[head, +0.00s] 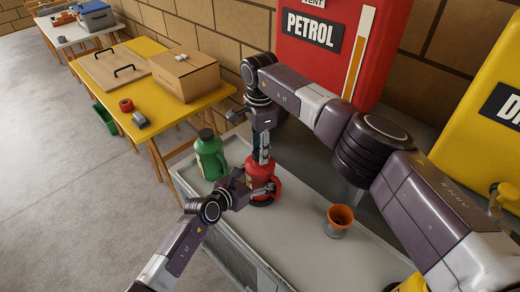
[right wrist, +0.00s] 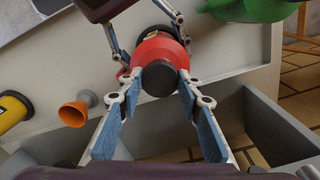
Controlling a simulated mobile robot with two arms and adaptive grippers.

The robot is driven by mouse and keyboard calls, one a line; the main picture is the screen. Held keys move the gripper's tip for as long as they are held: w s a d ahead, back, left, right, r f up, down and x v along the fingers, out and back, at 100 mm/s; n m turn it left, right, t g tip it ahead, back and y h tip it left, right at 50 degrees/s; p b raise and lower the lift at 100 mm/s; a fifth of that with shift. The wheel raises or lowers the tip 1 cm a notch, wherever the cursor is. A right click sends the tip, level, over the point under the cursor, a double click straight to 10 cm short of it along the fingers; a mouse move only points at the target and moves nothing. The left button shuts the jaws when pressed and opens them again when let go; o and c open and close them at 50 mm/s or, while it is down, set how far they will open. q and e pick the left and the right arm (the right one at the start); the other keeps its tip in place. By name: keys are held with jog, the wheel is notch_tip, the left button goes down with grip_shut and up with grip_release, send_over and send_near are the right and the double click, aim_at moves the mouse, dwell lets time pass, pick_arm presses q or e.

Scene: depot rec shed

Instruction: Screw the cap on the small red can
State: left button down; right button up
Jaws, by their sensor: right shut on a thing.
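The small red can (head: 258,172) stands on the grey bench top, and it also shows in the right wrist view (right wrist: 152,48). My right gripper (head: 264,158) points down over the can's top. In the right wrist view its fingertips (right wrist: 159,80) are shut on the black cap (right wrist: 158,80). The cap is in line with the can's top; I cannot tell whether it is seated on the neck. My left gripper (head: 262,189) reaches in from the left with its fingers on either side of the can's body, seemingly shut on it.
A green can (head: 210,158) stands left of the red can. An orange funnel (head: 341,214) in a small metal holder stands to the right. A yellow table (head: 185,112) with a cardboard box (head: 186,74) is behind left. Red petrol and yellow tanks stand along the wall.

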pick_arm(q)
jog(key=shift+f, duration=0.1)
pick_arm(e)
jog(key=m, duration=0.5)
jog(key=shift+c, duration=0.3)
jog(key=m, duration=0.5)
jog(key=shift+m, duration=0.3)
jog(key=m, duration=0.5)
jog(key=shift+m, duration=0.4)
jog(key=m, duration=0.4)
jog(key=shift+m, duration=0.4)
jog(key=o, duration=1.3)
jog(key=shift+r, duration=2.25)
jog(key=shift+c, duration=0.4)
